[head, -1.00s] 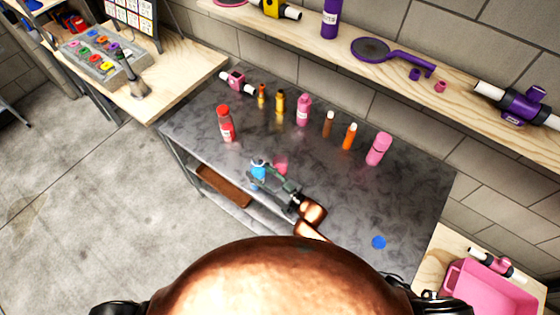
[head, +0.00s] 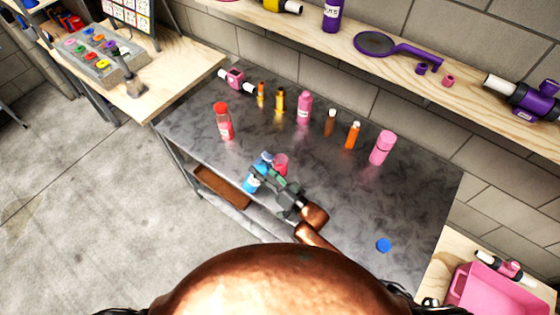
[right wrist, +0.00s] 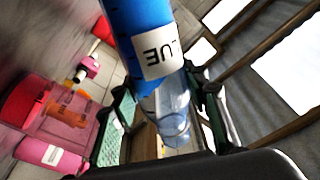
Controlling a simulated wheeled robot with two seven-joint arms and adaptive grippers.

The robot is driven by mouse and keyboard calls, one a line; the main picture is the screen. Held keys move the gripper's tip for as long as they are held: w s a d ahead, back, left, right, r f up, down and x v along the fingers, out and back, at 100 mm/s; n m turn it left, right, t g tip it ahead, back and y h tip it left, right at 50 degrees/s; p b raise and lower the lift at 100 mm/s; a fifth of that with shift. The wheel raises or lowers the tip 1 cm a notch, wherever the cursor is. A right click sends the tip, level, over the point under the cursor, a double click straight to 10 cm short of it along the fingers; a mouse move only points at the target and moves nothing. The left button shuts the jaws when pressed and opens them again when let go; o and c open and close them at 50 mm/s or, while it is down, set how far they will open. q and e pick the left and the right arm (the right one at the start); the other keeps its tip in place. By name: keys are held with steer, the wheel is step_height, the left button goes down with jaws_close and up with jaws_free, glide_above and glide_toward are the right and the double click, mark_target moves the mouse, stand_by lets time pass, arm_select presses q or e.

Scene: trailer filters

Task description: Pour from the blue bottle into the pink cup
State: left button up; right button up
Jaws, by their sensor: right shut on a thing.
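The blue bottle (head: 251,183) is held above the near side of the grey table, tilted, with its upper end leaning right towards the pink cup. My right gripper (head: 265,177) is shut around it. The pink cup (head: 281,162) stands on the table just right of the bottle's upper end, partly hidden by my gripper. I cannot tell whether liquid is flowing. My left gripper is out of view.
A red-capped bottle (head: 223,122) stands left of the cup. Several small bottles, a pink bottle (head: 304,107) and a pink flask (head: 382,147) stand along the back. A blue disc (head: 384,245) lies at the right. The table (head: 375,200) is clear around it.

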steer(key=shift+f+m, duration=0.1)
steer(key=shift+m, duration=0.2)
steer(key=shift+r+m, duration=0.4)
steer(key=shift+m, duration=0.2)
steer(key=shift+s+a+r+m+t, duration=0.1)
steer(key=shift+a+r+m+t, duration=0.15)
steer(key=shift+m+t, duration=0.5)
steer(key=shift+s+r+m+b, duration=0.15)
steer(key=shift+m+b, duration=0.2)
steer(key=shift+m, duration=0.3)
steer(key=shift+s+a+f+m+t+h+b, duration=0.15)
steer(key=shift+m+b, duration=0.15)
steer(key=shift+m, duration=0.45)
steer(key=shift+w+a+f+m+t+h+b, duration=0.1)
steer(key=shift+m+t+h+b, duration=0.2)
steer(key=shift+m, duration=0.4)
steer(key=shift+s+a+f+m+h+b, duration=0.15)
steer(key=shift+m+b, duration=0.2)
steer(key=shift+m, duration=0.4)
stand_by(0.8)
steer(key=shift+w+d+f+m+t, duration=0.1)
steer(key=shift+w+d+m+t, duration=0.25)
steer(key=shift+m, duration=0.65)
stand_by(0.8)
steer(key=shift+d+r+m+p, duration=0.1)
steer(key=shift+r+m+p, duration=0.15)
steer(key=shift+m+p, duration=0.2)
stand_by(0.5)
